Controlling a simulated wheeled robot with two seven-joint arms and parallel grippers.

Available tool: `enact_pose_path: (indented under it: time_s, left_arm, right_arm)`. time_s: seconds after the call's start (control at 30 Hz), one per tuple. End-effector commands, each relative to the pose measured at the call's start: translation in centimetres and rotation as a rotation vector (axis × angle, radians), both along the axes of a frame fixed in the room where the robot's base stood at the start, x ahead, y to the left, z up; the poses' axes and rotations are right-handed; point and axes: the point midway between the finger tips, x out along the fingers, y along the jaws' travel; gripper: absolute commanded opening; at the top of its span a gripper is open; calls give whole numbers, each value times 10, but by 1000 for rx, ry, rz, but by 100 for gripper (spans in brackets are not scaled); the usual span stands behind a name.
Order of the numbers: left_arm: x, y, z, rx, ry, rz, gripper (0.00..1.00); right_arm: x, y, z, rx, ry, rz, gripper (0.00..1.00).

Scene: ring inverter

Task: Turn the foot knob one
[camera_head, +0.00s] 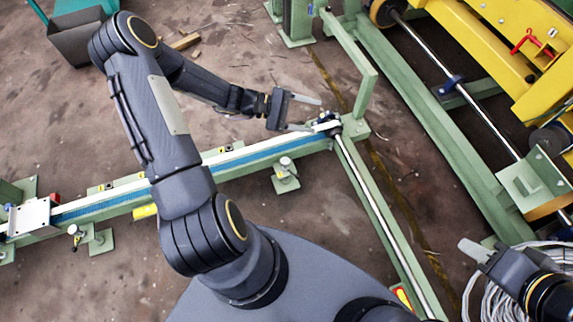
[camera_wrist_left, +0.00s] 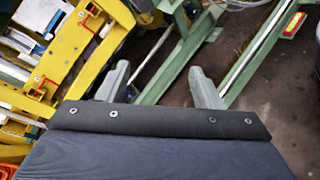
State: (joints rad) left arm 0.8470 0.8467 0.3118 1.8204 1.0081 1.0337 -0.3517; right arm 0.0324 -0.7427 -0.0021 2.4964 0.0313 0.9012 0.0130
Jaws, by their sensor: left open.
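A foot with a grey knob (camera_head: 285,164) stands beside the green rail, below and left of my left gripper in the head view. A similar foot knob (camera_head: 75,231) stands further left along the rail. I cannot tell which one the task names. My left gripper (camera_head: 314,113) is open, with nothing seen between its fingers, close to the rail's right end. Its spread fingers also show in the left wrist view (camera_wrist_left: 160,88), where no foot knob can be made out. My right gripper (camera_head: 470,247) is at the lower right; its finger gap is not clear.
The green rail with a blue strip (camera_head: 240,158) runs across the floor to a corner post. Green beams and a yellow machine (camera_head: 545,100) fill the right side. Coiled cable (camera_head: 490,300) lies under my right gripper. A grey bin (camera_head: 78,38) stands at upper left.

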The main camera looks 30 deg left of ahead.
Motion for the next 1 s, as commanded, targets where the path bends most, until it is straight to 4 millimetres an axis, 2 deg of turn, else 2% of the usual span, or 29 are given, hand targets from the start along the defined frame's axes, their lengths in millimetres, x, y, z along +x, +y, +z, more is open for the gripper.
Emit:
enact_pose_path:
  time_s: [0.03,0.13,0.27,0.3,0.4,0.5,0.6,0.7,0.83,1.0]
  left_arm:
    - [9,9,-53,-102,37,92,59]
    - [25,30,-123,-276,84,285,59]
    - [33,58,-220,-489,144,567,59]
    - [33,66,-250,-547,163,656,59]
    - [25,83,-318,-670,207,868,59]
    - [13,94,-372,-761,245,1041,59]
    - [3,98,-408,-817,274,1162,59]
    - [-3,99,-426,-845,290,1228,59]
    - [4,100,-432,-855,295,1250,59]
    - [31,102,-433,-854,294,1246,59]
  right_arm:
    - [0,0,-25,0,0,0,36]
    - [0,0,-49,0,0,0,36]
    - [0,0,-78,0,0,0,36]
    - [0,0,-87,0,0,0,36]
    - [0,0,-105,0,0,0,36]
    - [0,0,-117,0,0,0,36]
    - [0,0,-125,0,0,0,36]
    - [0,0,-128,0,0,0,36]
    - [0,0,-132,0,0,0,36]
    - [0,0,-142,0,0,0,36]
